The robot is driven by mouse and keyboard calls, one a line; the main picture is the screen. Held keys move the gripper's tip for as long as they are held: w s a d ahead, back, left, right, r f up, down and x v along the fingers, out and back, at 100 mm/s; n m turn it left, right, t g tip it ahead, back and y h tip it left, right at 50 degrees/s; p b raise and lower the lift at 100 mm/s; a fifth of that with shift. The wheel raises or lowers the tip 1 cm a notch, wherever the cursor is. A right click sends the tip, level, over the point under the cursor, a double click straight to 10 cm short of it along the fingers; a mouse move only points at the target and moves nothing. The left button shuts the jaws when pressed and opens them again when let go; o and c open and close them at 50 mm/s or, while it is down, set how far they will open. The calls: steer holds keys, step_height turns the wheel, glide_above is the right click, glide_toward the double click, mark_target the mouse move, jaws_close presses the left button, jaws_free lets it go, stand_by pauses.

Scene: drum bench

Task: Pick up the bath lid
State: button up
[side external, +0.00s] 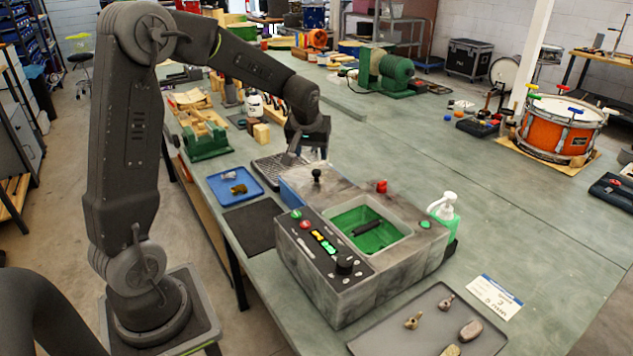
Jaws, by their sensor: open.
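The bath is a grey mottled box (385,290) with a control panel on its front left and an open green basin (372,219). A black bar-like piece lies in the basin. A flat blue-grey piece with a black knob (316,176), which looks like the bath lid (295,188), is at the bath's back left side. I cannot tell whether it rests on the bath or beside it. My gripper (293,152) is open, pointing down above and behind this piece, near a ribbed metal tray. It appears apart from the knob. The fingertips are small and partly unclear.
A blue tray (254,191) with small parts and a dark mat (250,238) lie left of the bath. A grey tray (378,344) with several metal parts lies in front.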

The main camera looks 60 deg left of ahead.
mark_target(317, 171)
steer(key=x, duration=0.8)
steer(key=shift+w+a+f, duration=0.15)
steer(key=shift+w+f, duration=0.1)
steer(key=shift+w, duration=0.15)
jaws_close()
steer(key=shift+r, duration=0.15)
